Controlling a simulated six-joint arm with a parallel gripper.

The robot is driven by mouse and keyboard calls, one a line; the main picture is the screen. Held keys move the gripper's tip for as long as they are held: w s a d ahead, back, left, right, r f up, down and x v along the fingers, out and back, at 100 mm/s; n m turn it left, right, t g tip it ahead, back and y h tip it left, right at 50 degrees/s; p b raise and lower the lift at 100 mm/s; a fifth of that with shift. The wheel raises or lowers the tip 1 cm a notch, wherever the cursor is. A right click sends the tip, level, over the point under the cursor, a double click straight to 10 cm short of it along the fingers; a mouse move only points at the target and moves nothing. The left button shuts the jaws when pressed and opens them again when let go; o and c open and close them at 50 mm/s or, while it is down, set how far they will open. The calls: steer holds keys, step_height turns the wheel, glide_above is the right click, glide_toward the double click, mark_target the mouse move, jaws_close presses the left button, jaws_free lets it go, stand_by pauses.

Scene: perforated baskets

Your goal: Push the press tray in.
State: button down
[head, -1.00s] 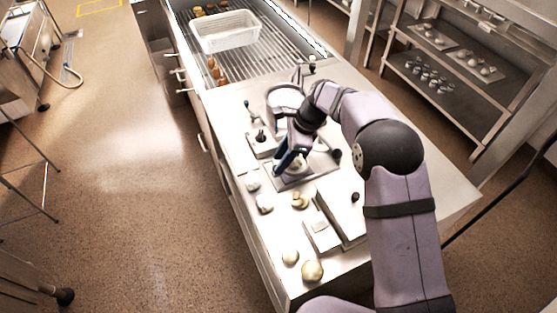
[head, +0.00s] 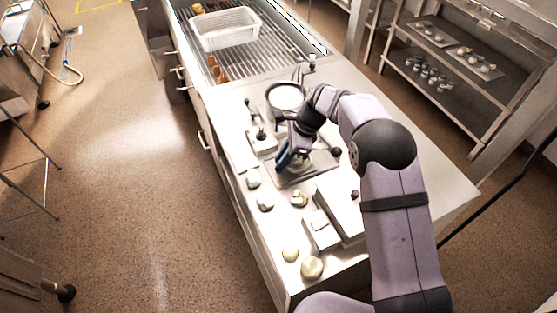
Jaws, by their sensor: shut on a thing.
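A grey flat plate, which looks like the press tray (head: 322,170), lies on the counter below my gripper, in front of a round metal press-like device (head: 287,97). My gripper (head: 287,163) is low over the plate's left part. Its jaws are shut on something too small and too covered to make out. A pale lump shows on the plate beside the jaws. My gripper and wrist hide part of the plate, and I cannot tell whether the fingers touch it.
A dark-knobbed lever device (head: 262,137) stands left of the press. Several pale lumps, one of them here (head: 312,267), lie toward the near end. A white box (head: 320,230) sits at the near right. A white perforated basket (head: 228,28) stands on the far slatted section.

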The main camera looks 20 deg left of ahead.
steer(key=shift+w+d, duration=1.2)
steer(key=c, duration=1.7)
jaws_free()
steer(key=shift+s, duration=0.1)
steer(key=shift+r, duration=0.15)
steer(key=shift+b+v, duration=1.15)
steer(key=shift+v, duration=2.4)
